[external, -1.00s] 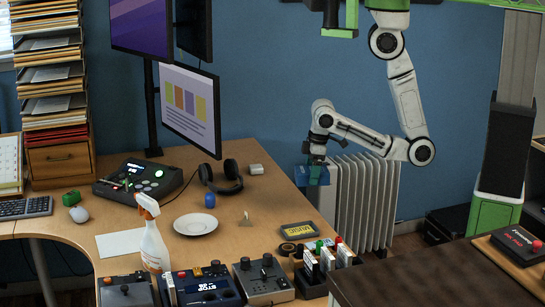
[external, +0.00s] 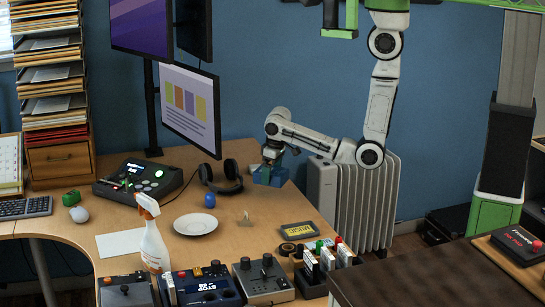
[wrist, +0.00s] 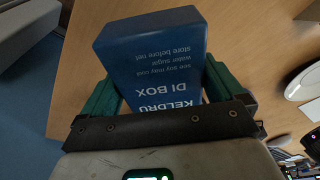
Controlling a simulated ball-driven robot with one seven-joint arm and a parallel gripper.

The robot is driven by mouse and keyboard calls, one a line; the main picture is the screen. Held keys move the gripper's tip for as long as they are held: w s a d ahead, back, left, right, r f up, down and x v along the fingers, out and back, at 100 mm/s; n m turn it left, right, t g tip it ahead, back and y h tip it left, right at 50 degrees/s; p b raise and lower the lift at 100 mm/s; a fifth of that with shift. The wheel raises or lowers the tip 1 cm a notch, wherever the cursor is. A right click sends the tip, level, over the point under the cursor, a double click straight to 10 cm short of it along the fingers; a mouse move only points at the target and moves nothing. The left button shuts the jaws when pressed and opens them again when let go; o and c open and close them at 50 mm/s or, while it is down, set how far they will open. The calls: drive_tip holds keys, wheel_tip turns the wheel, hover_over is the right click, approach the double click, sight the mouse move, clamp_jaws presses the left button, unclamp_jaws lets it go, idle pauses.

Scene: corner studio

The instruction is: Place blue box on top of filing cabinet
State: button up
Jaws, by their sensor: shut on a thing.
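My gripper (external: 270,163) is shut on a blue box (external: 279,177) over the far right corner of the wooden desk. In the wrist view the blue box (wrist: 152,52) sits between the green fingers, its white lettering upside down. I cannot tell whether its underside touches the desk. No filing cabinet is clearly recognisable. A wooden drawer unit (external: 60,166) stands at the left under stacked paper trays. A dark brown top (external: 430,278) fills the lower right; its body is out of view.
Black headphones (external: 222,181) lie just left of my gripper. A white plate (external: 195,224), a small blue object (external: 209,200) and a spray bottle (external: 152,240) stand on the desk. A white radiator (external: 365,205) is right of the desk. Control boxes line the front edge.

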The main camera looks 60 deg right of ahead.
drive_tip(key=w, duration=0.1)
drive_tip(key=w+d, duration=0.1)
drive_tip(key=shift+w+d+f+m, duration=0.1)
drive_tip(key=shift+w+f+m, duration=0.05)
drive_tip(key=shift+w+m, duration=0.2)
drive_tip(key=s+a+r+n+y+b, duration=0.1)
drive_tip(key=s+a+r+n, duration=0.35)
drive_tip(key=a, duration=0.25)
drive_tip(key=s+a+r+n, duration=0.3)
drive_tip(key=s+a+n, duration=0.15)
drive_tip(key=a, duration=0.25)
drive_tip(key=shift+g, duration=0.3)
drive_tip(key=w+f, duration=0.3)
drive_tip(key=w+a+f, duration=0.1)
drive_tip(key=w+f, duration=0.1)
drive_tip(key=w, duration=0.2)
drive_tip(key=w+a+f, duration=0.1)
drive_tip(key=w+f, duration=0.2)
drive_tip(key=w, duration=0.1)
drive_tip(key=shift+w+a+f, duration=0.2)
drive_tip(key=shift+f, duration=0.1)
drive_tip(key=shift+w+a+f, duration=0.15)
drive_tip(key=shift+w+f, duration=0.4)
drive_tip(key=shift+f, duration=1.55)
drive_tip(key=shift+s+f, duration=0.1)
